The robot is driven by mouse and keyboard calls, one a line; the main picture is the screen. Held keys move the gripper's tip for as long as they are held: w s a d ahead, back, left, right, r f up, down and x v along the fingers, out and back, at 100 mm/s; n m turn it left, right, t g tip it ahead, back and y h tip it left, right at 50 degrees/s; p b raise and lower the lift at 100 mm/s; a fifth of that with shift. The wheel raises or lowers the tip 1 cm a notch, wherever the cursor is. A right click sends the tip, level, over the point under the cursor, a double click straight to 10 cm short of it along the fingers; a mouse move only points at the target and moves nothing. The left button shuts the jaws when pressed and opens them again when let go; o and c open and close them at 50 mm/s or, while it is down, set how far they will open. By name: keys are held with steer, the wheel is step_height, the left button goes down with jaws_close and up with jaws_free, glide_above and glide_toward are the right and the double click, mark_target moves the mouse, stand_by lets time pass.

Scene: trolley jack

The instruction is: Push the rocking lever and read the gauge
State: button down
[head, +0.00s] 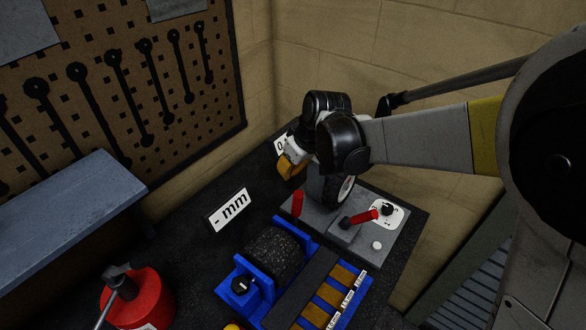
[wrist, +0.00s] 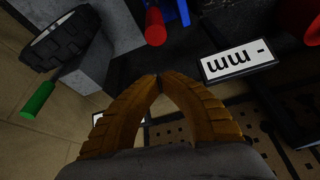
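A grey machine block (head: 317,217) carries an upright red grip (head: 298,203) and a lying red-handled lever (head: 362,217); I cannot tell which is the rocking lever. In the wrist view a red grip (wrist: 155,27) and a green grip (wrist: 38,100) stick out from the block. A readout sign (head: 229,210) shows "- mm"; it appears upside down in the wrist view (wrist: 237,62).
A blue frame with a dark roller (head: 270,258) stands in front of the block. A white dial plate with a black knob (head: 387,210) and a white button (head: 377,245) sit at right. A red canister (head: 138,297) is front left. A partly hidden white sign (head: 281,146) stands behind.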

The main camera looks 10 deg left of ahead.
step_height(320, 180, down, 7)
steer(key=shift+s+d+r+b, duration=0.15)
steer(key=shift+s+d+b, duration=0.2)
steer(key=shift+d+b, duration=0.1)
stand_by(0.4)
steer(key=t+y+b, duration=0.3)
steer(key=y+b, duration=0.2)
steer(key=b, duration=0.3)
glide_toward(297, 214)
steer(key=shift+w+f, duration=1.55)
steer(key=shift+w, duration=0.15)
steer(key=shift+f, duration=0.1)
